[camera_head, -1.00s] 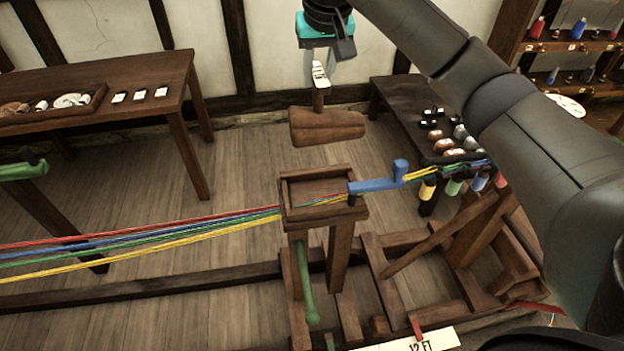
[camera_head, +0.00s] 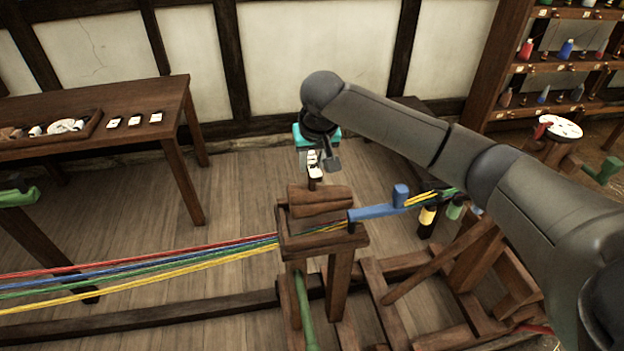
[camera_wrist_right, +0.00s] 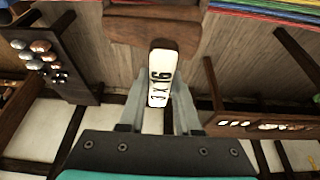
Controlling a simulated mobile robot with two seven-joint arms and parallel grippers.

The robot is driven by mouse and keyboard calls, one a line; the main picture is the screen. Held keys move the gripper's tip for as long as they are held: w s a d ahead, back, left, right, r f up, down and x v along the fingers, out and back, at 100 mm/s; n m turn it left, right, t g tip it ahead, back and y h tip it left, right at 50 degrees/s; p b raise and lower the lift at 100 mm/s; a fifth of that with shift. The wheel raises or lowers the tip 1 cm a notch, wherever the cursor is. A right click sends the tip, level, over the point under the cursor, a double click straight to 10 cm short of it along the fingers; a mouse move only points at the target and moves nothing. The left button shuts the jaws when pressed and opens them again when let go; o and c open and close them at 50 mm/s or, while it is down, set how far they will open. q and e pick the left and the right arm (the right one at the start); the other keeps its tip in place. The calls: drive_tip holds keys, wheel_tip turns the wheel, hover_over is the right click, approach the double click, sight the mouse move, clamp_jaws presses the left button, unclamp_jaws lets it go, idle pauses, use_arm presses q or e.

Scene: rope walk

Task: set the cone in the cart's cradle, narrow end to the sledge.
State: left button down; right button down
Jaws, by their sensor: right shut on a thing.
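The cone (camera_head: 320,198) is a tapered brown wooden block with its wider end left and narrower end right, towards the wooden framework (camera_head: 432,262). It sits at the top of the cart's cradle (camera_head: 325,242), a box-like wooden holder on posts. The near wall hides its underside, so I cannot tell whether it rests on the floor of the cradle. My right gripper (camera_head: 314,158) is above it, shut on its upright handle with a white label (camera_wrist_right: 162,75). The cone also shows in the right wrist view (camera_wrist_right: 150,32). My left gripper is not in view.
Red, blue, green and yellow strands (camera_head: 140,265) run from the left to the cradle. A blue bar (camera_head: 378,212) with an upright peg stands just right of it. A table (camera_head: 100,95) stands at back left; shelves (camera_head: 560,50) are at back right.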

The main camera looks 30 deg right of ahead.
sight(312, 189)
drive_tip(key=shift+f, duration=2.35)
drive_tip(key=c, duration=0.6)
unclamp_jaws()
drive_tip(key=p+v, duration=0.1)
drive_tip(key=v, duration=1.1)
